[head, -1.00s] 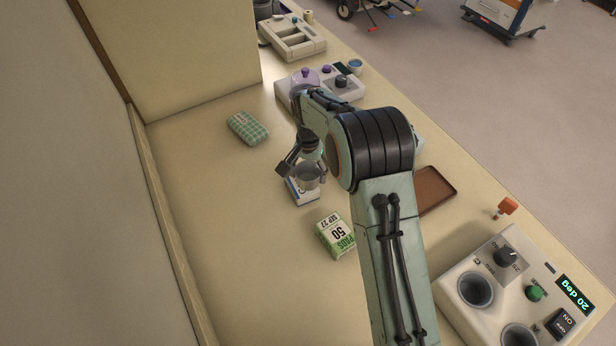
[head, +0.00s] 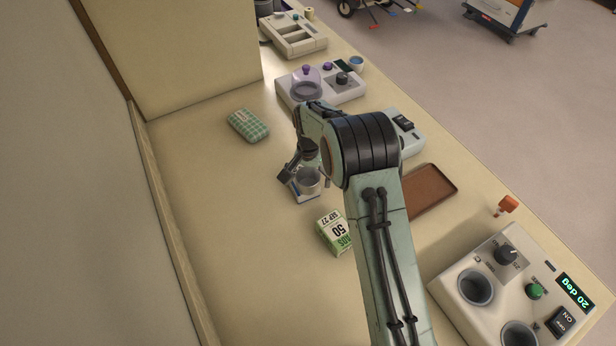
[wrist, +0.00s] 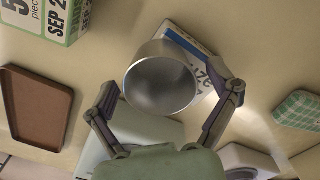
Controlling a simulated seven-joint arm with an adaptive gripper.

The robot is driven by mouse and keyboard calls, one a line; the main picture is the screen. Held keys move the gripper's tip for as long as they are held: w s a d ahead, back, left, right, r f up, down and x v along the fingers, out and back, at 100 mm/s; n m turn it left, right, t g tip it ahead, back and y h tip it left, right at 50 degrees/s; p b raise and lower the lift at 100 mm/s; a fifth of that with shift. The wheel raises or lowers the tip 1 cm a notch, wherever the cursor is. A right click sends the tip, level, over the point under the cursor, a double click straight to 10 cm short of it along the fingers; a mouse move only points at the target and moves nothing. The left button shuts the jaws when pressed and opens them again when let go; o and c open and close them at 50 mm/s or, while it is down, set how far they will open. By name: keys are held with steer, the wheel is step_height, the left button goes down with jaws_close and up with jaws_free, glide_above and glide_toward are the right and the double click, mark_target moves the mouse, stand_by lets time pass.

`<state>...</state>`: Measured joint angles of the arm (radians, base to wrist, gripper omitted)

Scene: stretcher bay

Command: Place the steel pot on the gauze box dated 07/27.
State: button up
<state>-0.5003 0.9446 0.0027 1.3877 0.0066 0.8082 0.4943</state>
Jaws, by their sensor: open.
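The steel pot (head: 310,187) is upright and empty, over a white and blue box (head: 297,194). In the wrist view, the pot (wrist: 160,88) hides much of the box (wrist: 203,62), whose lettering ends in "uze"; no date is readable. I cannot tell whether the pot fully rests on the box. My gripper (wrist: 172,92) is open, with one finger on either side of the pot and gaps showing. In the head view, my gripper (head: 307,171) is partly hidden by my arm.
A green and white pads box (head: 334,232) marked SEP 27 stands nearby. A green checked pack (head: 247,126), a brown tray (head: 432,192), a device with a purple-knobbed lid (head: 350,92) and a control unit (head: 470,318) surround the spot. The counter's left side is clear.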

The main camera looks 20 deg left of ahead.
steer(key=shift+r, duration=0.1)
step_height(320, 180, up, 12)
steer(key=s+d+r, duration=0.4)
steer(key=d+r, duration=0.2)
steer(key=d, duration=0.2)
steer(key=s+d+r, duration=0.4)
steer(key=s+d, duration=0.4)
steer(key=s, duration=0.1)
steer(key=s+d+f, duration=0.1)
steer(key=s+d, duration=0.1)
steer(key=s, duration=0.5)
steer(key=s+d+f+n, duration=0.1)
steer(key=s+d, duration=0.2)
steer(key=s, duration=0.5)
steer(key=shift+s+f+y, duration=0.25)
steer(key=shift+f+y, duration=0.05)
steer(key=shift+y, duration=0.1)
